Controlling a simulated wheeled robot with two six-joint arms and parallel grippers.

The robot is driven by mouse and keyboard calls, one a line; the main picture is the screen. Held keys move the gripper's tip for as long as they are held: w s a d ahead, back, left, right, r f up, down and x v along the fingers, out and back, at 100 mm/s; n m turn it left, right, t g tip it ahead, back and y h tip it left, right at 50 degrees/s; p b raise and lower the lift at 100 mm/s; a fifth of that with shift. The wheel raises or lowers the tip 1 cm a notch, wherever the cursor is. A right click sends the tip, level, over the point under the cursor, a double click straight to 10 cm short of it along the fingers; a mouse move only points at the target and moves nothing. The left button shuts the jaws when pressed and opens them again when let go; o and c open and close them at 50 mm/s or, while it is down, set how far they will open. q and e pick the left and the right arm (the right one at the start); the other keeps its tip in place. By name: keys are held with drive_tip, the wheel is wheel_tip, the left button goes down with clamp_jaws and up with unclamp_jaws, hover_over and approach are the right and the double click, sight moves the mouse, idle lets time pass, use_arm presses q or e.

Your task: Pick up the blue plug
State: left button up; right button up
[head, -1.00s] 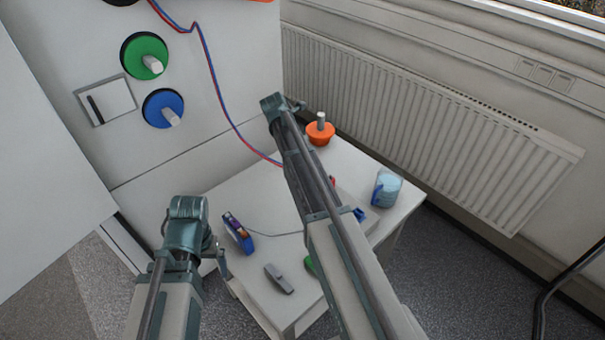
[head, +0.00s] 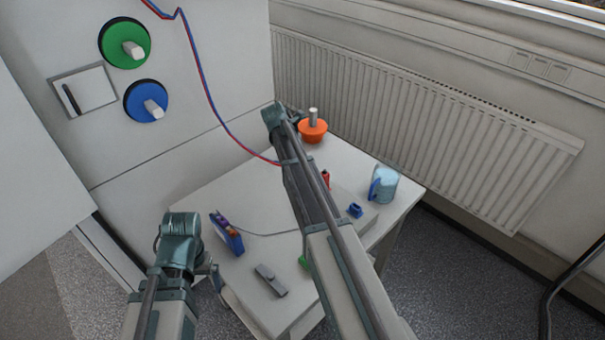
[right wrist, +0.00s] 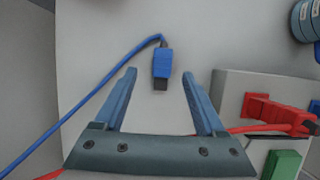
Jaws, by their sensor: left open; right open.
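The blue plug (right wrist: 161,64) lies on the pale table in the right wrist view, with its dark tip toward my gripper and a blue cable (right wrist: 82,106) running off to the left. My right gripper (right wrist: 159,75) is open, with one finger on each side of the plug in the picture; I cannot tell the height between them. In the head view my right arm crosses the table and hides the plug. My left gripper (head: 211,268) is open and empty at the table's near left edge, beside a blue box-like item (head: 227,236).
A grey box (right wrist: 232,88) with red (right wrist: 272,112) and green (right wrist: 284,165) connectors stands right of my right gripper. On the table (head: 215,193) are a mug (head: 384,185), an orange knob-like piece (head: 312,133) and a grey item (head: 270,280). A radiator (head: 420,125) stands behind.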

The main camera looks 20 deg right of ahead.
drive_tip(key=shift+f, duration=0.1)
drive_tip(key=b+x, duration=0.5)
drive_tip(key=shift+s+a+f, duration=0.1)
drive_tip(key=shift+s+f, duration=0.05)
drive_tip(key=shift+s, duration=0.05)
clamp_jaws()
